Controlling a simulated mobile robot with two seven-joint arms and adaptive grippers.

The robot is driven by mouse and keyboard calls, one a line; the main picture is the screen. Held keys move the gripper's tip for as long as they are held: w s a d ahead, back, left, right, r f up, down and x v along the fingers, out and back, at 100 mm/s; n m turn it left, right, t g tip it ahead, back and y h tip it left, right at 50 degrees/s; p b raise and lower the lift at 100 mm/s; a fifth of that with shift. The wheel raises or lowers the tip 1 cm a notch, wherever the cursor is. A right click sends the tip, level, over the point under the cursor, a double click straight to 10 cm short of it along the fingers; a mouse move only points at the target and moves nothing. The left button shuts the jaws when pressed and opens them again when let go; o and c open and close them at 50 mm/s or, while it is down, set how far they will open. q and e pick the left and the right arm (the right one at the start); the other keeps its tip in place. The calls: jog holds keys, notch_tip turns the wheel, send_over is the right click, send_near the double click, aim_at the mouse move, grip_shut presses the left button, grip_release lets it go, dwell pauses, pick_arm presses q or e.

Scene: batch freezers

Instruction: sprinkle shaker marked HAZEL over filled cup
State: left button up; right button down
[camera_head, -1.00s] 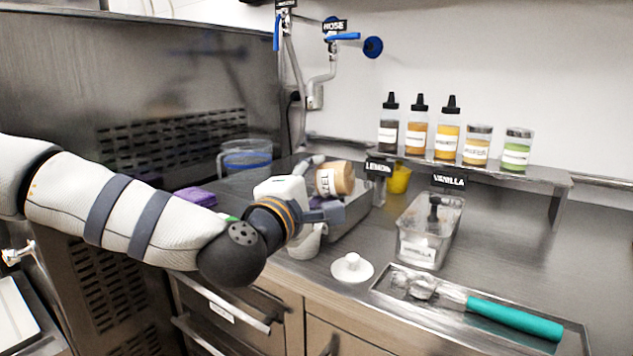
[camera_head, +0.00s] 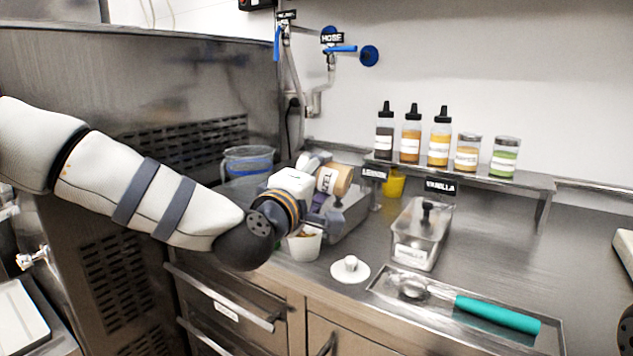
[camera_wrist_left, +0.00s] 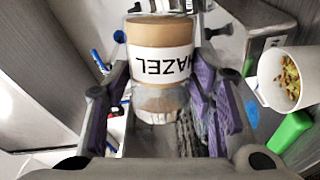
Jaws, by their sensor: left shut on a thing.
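The HAZEL shaker (camera_head: 336,180) is a clear jar with tan contents and a white label. My left gripper (camera_head: 322,208) is shut on it and holds it tilted above the counter. In the left wrist view the shaker (camera_wrist_left: 160,62) sits between the purple-padded fingers, its label upside down. The filled cup (camera_head: 304,246) is white and stands on the counter just below the gripper. In the left wrist view the cup (camera_wrist_left: 264,82) is at the right, with yellow-green and brown bits inside, beside the shaker. My right gripper is not in view.
A white round lid (camera_head: 350,270) lies right of the cup. The VANILLA tub (camera_head: 420,235) and a tray (camera_head: 470,330) with a teal-handled scoop (camera_head: 498,315) stand further right. A shelf (camera_head: 465,172) behind holds several bottles and jars. A metal tub (camera_head: 350,220) is close behind the gripper.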

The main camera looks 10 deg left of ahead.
pick_arm(q)
jog(key=shift+f, duration=0.1)
notch_tip(320, 180, up, 3)
jog(key=m, duration=0.3)
jog(key=shift+f+m, duration=0.2)
jog(key=shift+m, duration=0.2)
jog(key=shift+r+m, duration=0.25)
jog(key=shift+m, duration=0.25)
notch_tip(320, 180, up, 2)
jog(key=m, duration=0.3)
jog(key=shift+m, duration=0.3)
jog(key=shift+r+m, duration=0.25)
jog(key=shift+m, duration=0.15)
